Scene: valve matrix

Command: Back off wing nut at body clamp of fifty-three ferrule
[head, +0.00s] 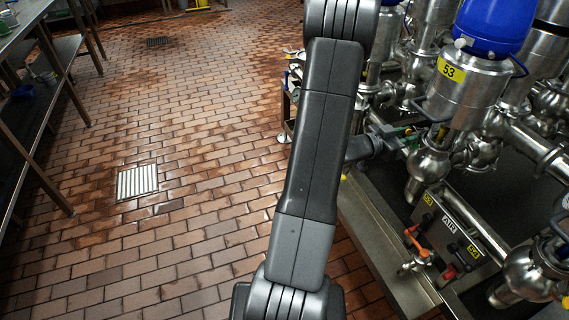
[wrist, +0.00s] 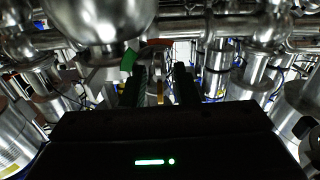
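The valve marked 53 (head: 450,72) has a blue top and a steel body at the upper right of the head view. Its body clamp lies around the neck below the cylinder, partly behind my gripper (head: 402,138), which reaches it from the left. In the wrist view my gripper (wrist: 160,88) has its two dark fingers apart. A narrow brassy piece (wrist: 160,92), perhaps the wing nut, shows between them; I cannot tell whether either finger touches it. A round steel body (wrist: 100,18) fills the upper left of that view.
More steel valves and pipes (head: 535,145) crowd the right side. Below is a panel with orange and red handles (head: 418,248). The brick floor (head: 190,220) is open at left, with a drain grate (head: 137,182) and a metal table (head: 28,100).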

